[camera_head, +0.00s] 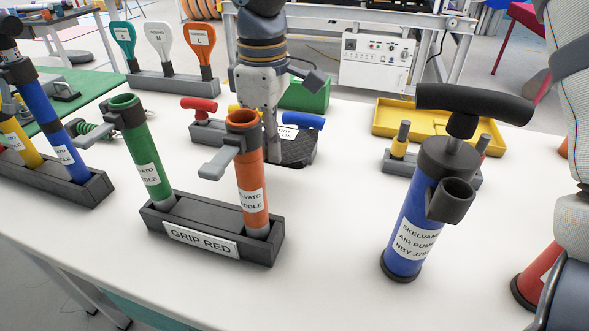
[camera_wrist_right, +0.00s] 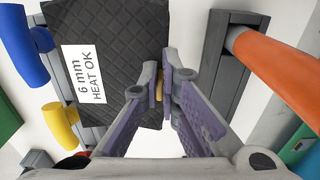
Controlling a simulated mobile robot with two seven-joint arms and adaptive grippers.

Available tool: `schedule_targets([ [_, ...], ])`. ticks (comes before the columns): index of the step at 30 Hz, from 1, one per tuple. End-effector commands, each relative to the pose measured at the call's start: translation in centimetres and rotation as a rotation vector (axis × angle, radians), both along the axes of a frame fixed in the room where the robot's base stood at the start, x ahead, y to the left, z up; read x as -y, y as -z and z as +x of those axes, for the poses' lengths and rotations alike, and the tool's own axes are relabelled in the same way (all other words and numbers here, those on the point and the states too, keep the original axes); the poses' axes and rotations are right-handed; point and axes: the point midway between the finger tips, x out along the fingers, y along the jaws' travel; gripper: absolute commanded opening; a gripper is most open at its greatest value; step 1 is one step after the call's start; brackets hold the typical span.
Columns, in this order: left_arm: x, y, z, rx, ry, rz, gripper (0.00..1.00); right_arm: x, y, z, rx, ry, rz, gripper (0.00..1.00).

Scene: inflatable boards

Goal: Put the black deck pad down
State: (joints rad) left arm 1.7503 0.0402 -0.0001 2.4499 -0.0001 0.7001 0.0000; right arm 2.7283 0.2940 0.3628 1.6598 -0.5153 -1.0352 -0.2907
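I cannot tell whether the pad touches the table. My left gripper is not in view.
A blue air pump (camera_head: 415,225) stands right. A yellow tray (camera_head: 395,120) lies behind.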

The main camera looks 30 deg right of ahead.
Motion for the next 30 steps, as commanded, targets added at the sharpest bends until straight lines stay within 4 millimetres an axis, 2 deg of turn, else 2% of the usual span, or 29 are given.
schedule_targets([
  [1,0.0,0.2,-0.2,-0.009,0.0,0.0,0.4,0.0,1.7,-0.2,-0.013,-0.006,0.0,0.0],
  [3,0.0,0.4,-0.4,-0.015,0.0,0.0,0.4,0.0,3.5,-0.1,-0.013,-0.005,0.0,0.0],
  [14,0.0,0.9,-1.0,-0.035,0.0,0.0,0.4,0.0,9.1,-0.1,-0.01,-0.003,0.001,0.0],
  [24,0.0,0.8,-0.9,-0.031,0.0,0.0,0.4,0.0,9.5,0.0,-0.003,-0.002,0.001,0.0],
  [25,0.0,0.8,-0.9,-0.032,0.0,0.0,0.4,0.0,9.4,0.0,-0.003,-0.001,0.001,0.11],
  [27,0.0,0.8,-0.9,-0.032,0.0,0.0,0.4,0.0,9.4,0.0,-0.003,-0.001,0.001,0.25],
  [30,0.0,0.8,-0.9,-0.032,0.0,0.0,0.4,0.0,9.4,0.0,-0.003,-0.001,0.001,0.25],
])
